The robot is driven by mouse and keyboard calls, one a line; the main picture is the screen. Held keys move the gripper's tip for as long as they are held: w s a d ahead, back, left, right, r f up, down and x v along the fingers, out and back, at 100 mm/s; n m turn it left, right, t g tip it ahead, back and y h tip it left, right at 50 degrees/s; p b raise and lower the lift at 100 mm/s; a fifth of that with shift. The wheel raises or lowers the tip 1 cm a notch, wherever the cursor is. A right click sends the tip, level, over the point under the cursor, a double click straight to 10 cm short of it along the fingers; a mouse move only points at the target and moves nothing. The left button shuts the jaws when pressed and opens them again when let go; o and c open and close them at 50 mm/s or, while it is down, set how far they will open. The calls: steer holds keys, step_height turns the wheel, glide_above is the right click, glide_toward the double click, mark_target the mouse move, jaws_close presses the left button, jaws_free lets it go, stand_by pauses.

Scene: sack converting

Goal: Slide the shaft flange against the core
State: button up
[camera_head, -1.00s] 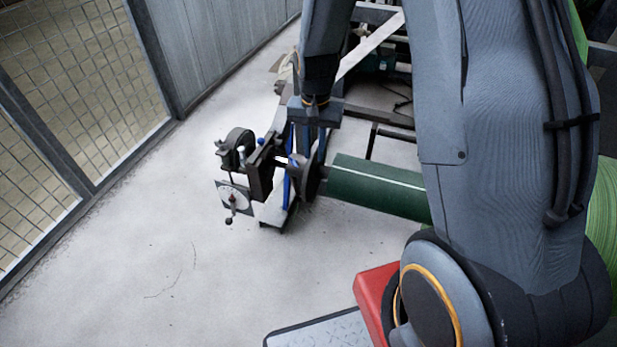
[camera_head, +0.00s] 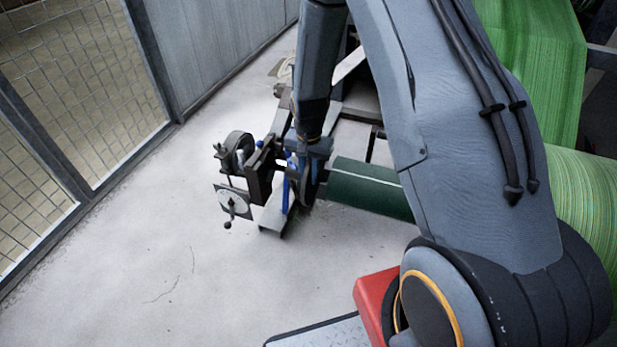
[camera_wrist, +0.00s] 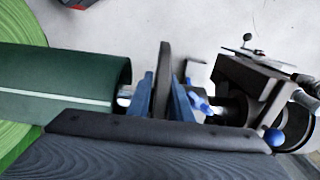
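The core is a dark green tube with a white stripe (camera_head: 365,188), also in the wrist view (camera_wrist: 70,85). The shaft flange is a dark upright disc (camera_wrist: 163,75) to the right of the core's open end; a gap with a short piece of bright shaft (camera_wrist: 124,95) lies between them. My gripper (camera_wrist: 162,95) reaches over the flange with one blue finger on each face, both appearing to touch it. In the head view my gripper (camera_head: 315,155) is at the flange, left of the core; its fingertips are partly hidden.
A dark shaft support with handwheel and dial (camera_head: 232,200) stands left of the flange; it shows in the wrist view as a bracket (camera_wrist: 245,85) with a blue knob. Green rolls (camera_head: 585,200) stand at right. A red box (camera_head: 375,300) is at front. Floor at left is clear.

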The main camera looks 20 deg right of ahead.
steer(key=shift+f, duration=0.65)
jaws_close()
steer(key=shift+s+d+r+p, duration=0.1)
steer(key=shift+s+d+p, duration=0.2)
steer(key=shift+s+d, duration=0.25)
steer(key=shift+s+d+p, duration=0.25)
steer(key=shift+s+d, duration=0.05)
steer(key=shift+d, duration=0.35)
jaws_free()
steer(key=shift+a, duration=0.1)
step_height(320, 180, up, 8)
